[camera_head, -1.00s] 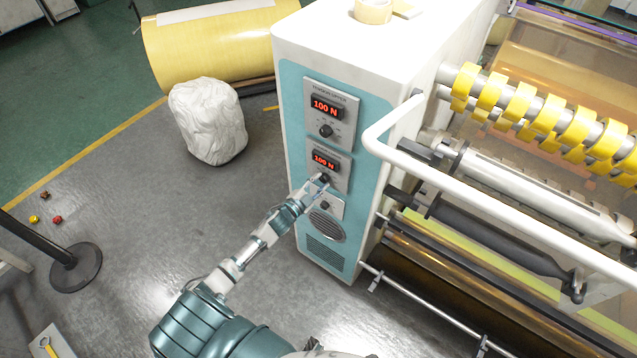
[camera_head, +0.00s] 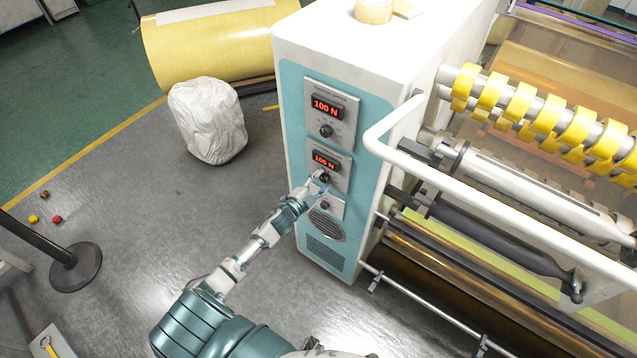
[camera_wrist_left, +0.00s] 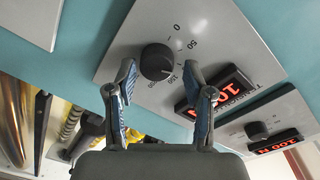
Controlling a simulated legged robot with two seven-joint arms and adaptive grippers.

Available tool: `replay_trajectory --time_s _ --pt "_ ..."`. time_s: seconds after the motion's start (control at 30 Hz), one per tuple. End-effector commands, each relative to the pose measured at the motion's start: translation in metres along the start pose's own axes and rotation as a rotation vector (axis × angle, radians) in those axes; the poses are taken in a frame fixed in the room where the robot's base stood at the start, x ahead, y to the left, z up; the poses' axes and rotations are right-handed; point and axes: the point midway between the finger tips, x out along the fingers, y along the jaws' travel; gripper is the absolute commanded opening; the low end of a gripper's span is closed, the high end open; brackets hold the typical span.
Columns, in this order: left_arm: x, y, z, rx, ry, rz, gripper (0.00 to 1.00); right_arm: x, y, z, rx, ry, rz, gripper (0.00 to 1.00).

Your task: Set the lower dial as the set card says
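The lower dial (camera_head: 324,178) is a black knob on a grey plate on the machine's blue-green front, under a red display (camera_head: 325,162) reading 100 N. In the left wrist view the lower dial (camera_wrist_left: 157,62) shows close up, with scale marks 0, 50 and 100 beside it; its pointer is near 100. My left gripper (camera_head: 314,190) is just in front of and below the dial. In the wrist view its two blue-padded fingers (camera_wrist_left: 162,88) are spread, with nothing between the tips, apart from the knob. I cannot make out a set card. My right gripper is out of view.
The upper dial (camera_head: 325,130) and its 100 N display (camera_head: 326,107) are above. A white rail (camera_head: 400,140) juts out at right.

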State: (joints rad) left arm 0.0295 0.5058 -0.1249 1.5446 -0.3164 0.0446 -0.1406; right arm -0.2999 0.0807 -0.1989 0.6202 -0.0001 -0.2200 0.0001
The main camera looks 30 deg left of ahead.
Motion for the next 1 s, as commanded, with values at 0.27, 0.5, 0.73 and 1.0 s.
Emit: replay_trajectory --time_s 0.27,0.5,0.73,1.0 --pt "-0.002 0.003 0.005 -0.002 -0.008 0.005 0.6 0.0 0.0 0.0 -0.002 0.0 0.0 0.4" --pt "-0.029 0.005 0.006 -0.003 -0.01 0.009 0.6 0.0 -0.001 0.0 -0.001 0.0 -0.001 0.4" --pt "-0.081 0.005 0.005 -0.004 -0.01 0.009 0.6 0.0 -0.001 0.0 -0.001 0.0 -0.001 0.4" --pt "-0.116 0.004 0.002 0.0 -0.007 0.007 0.6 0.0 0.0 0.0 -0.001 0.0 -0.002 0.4"
